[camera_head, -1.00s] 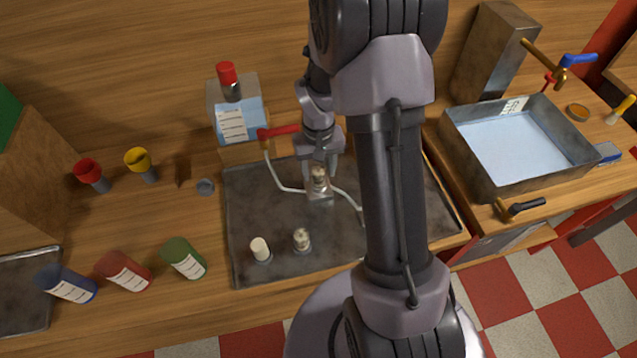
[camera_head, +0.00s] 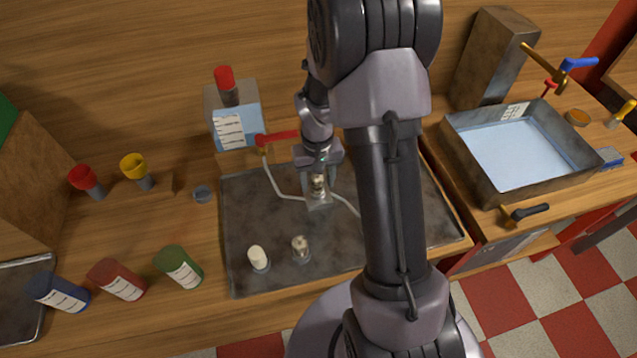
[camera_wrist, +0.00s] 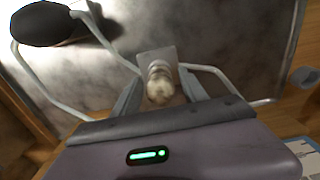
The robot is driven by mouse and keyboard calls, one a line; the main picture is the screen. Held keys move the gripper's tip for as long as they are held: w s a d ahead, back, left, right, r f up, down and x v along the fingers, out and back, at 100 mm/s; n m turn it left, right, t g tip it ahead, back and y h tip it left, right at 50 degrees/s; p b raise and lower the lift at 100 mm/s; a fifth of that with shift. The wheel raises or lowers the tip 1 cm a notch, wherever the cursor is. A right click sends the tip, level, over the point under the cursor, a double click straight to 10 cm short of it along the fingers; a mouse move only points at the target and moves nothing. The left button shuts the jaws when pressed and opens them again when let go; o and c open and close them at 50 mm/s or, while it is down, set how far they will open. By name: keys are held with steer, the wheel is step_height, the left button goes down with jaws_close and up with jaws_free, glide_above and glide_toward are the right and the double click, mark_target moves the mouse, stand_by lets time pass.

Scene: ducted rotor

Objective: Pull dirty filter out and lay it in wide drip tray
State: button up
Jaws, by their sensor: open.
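A stained, brownish filter (camera_head: 318,183) stands upright in a small grey holder (camera_head: 319,203), joined to pale hoses, above the wide dark drip tray (camera_head: 262,205). My gripper (camera_head: 318,171) is over it from above, with its fingers open. In the wrist view the filter (camera_wrist: 160,84) sits between the two fingers (camera_wrist: 161,76), with a gap visible on at least one side. Whether either finger touches it is unclear. A white filter (camera_head: 259,258) and a second brownish one (camera_head: 300,247) stand near the tray's front edge.
A clear tank with a red cap (camera_head: 237,128) and a red-handled valve (camera_head: 275,137) stand behind the tray. A water-filled basin (camera_head: 480,185) is at right. Several bottles, such as the green one (camera_head: 178,267), line the left front. My arm hides the tray's right part.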

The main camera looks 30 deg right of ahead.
mark_target(318, 176)
jaws_close()
steer(key=shift+r, duration=0.2)
steer(key=shift+r+p, duration=0.45)
steer(key=shift+p, duration=0.05)
steer(key=shift+r, duration=0.1)
steer(key=shift+r+p, duration=1.25)
steer(key=shift+r, duration=0.35)
